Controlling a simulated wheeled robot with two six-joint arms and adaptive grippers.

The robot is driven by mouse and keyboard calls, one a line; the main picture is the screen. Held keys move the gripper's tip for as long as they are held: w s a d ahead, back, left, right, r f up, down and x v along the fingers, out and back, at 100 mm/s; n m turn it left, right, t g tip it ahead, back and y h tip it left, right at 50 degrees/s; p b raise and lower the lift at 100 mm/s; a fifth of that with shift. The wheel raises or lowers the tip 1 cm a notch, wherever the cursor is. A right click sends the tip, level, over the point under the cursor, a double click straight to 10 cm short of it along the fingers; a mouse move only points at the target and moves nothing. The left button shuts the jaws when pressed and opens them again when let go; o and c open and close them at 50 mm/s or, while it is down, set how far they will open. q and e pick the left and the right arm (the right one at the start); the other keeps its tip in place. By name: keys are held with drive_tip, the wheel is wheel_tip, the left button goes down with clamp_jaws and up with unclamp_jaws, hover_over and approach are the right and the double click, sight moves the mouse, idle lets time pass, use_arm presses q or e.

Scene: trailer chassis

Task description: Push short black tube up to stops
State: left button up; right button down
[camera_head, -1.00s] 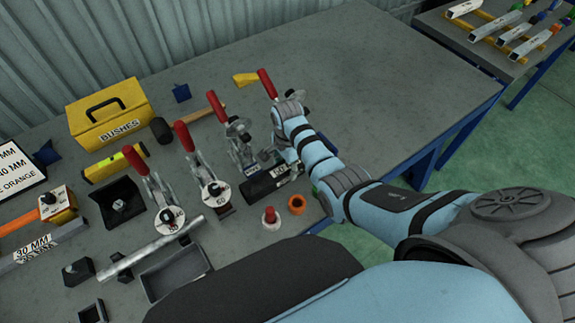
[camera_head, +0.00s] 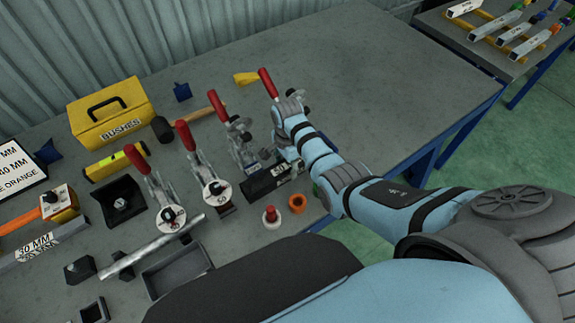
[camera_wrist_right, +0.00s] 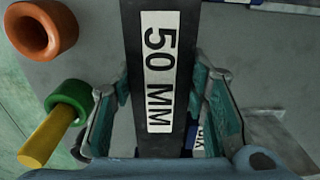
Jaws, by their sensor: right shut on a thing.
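The short black tube (camera_head: 258,187) lies on the bench in front of a red-handled toggle clamp (camera_head: 240,135). Its white "50 MM" label fills the middle of the right wrist view, where the tube (camera_wrist_right: 190,15) runs lengthwise. My right gripper (camera_wrist_right: 160,100) is shut on the tube, with one finger on each side of it. In the head view the right gripper (camera_head: 285,158) is at the tube's right end, partly hidden by my wrist. I cannot make out the stops or whether the tube touches them. My left gripper is not in view.
Two more red-handled clamps (camera_head: 200,165) (camera_head: 155,190) stand to the left, near a silver tube (camera_head: 150,247). An orange bush (camera_head: 297,203) and a red piece (camera_head: 271,217) stand close in front. A green bush (camera_wrist_right: 68,100) is beside the gripper.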

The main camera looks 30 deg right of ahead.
drive_tip(key=shift+w+d+b, duration=0.1)
drive_tip(key=shift+w+b, duration=0.2)
drive_tip(key=shift+w, duration=0.2)
drive_tip(key=c, duration=1)
unclamp_jaws()
drive_tip(key=shift+c, duration=0.2)
drive_tip(key=shift+o, duration=1)
drive_tip(key=shift+w+d+f, duration=0.1)
drive_tip(key=shift+w, duration=0.05)
drive_tip(key=shift+r, duration=0.25)
wheel_tip(320, 180, up, 12)
drive_tip(key=shift+f, duration=0.25)
